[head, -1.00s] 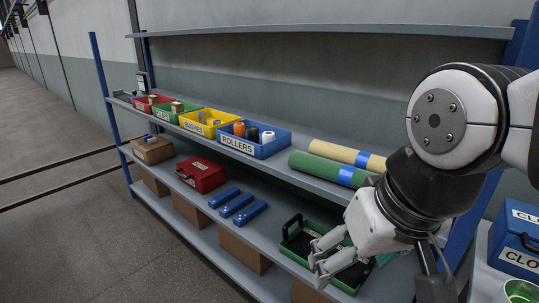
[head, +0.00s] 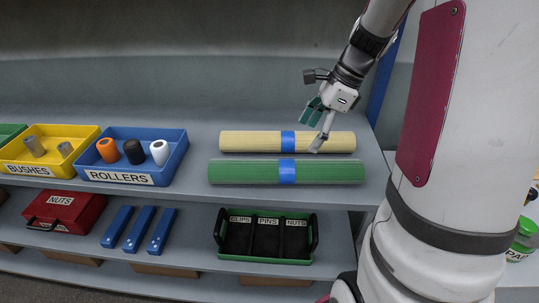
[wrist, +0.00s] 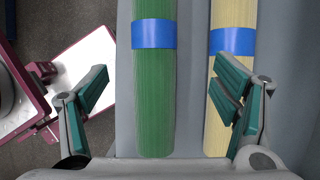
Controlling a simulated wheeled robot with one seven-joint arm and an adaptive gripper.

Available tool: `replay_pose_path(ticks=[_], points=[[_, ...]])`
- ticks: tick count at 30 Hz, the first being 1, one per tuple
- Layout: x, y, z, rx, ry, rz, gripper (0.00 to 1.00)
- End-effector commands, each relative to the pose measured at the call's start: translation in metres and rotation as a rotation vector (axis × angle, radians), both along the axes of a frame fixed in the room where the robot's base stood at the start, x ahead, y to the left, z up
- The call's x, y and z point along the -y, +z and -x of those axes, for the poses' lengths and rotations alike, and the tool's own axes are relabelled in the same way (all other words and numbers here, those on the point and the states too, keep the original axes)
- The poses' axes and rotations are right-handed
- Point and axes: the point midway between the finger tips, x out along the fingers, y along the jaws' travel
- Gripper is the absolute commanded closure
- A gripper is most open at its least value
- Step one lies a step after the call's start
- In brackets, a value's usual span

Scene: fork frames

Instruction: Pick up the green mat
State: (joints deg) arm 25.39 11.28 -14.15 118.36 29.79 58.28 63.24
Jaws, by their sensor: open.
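The green mat (head: 245,171) is a long roll with a blue band, lying on the upper shelf near its front edge. It also shows in the wrist view (wrist: 154,100). The cream mat (head: 245,142), a similar roll with a blue band, lies right behind it. My gripper (head: 313,130) is open and empty, above the right part of the rolls in the head view. In the wrist view the green mat runs between my open fingers (wrist: 165,100), apart from both. The right finger overlaps the cream mat (wrist: 231,90) in the picture; I cannot tell whether they touch.
A blue rollers bin (head: 175,165) and a yellow bushes bin (head: 88,140) stand left on the upper shelf (head: 210,115). Below are a green tray (head: 265,258), blue bars (head: 140,229) and a red nuts box (head: 65,212). Shelf space right of the rolls is clear.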

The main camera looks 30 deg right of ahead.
Motion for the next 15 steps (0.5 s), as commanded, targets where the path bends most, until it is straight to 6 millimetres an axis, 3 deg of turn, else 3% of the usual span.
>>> replay_pose_path(ticks=[9,15], points=[[-0.02,-0.053,-0.01,-0.005,0.002,-0.002,0.19],[-0.027,-0.072,-0.014,-0.002,0.003,0.0,0.19]])
